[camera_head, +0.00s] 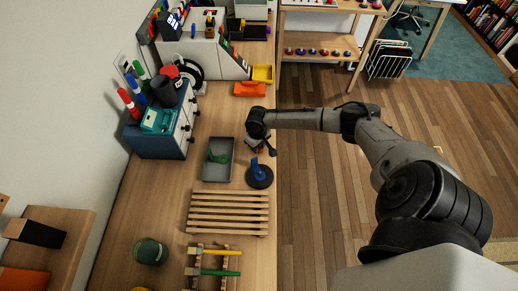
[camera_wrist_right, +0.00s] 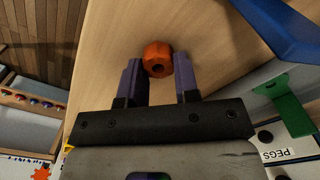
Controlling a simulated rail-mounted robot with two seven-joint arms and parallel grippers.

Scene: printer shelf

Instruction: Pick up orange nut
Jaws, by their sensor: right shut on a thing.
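The orange nut (camera_wrist_right: 157,60) sits between the fingertips of my right gripper (camera_wrist_right: 158,78) in the wrist view, with a dark hole in its near face. The two purple-grey fingers are closed on its sides. Light wood tabletop shows behind it; I cannot tell whether the nut touches it. In the head view my right gripper (camera_head: 259,146) is low over the table's right edge, beside the grey tray, and mostly hides the nut. My left gripper is not in view.
A grey tray (camera_head: 207,177) with a green piece stands left of the gripper. A blue piece on a round black base (camera_head: 260,174) is close in front. A slatted wooden rack (camera_head: 228,213) lies nearer. Orange and yellow bins (camera_head: 262,73) stand farther back.

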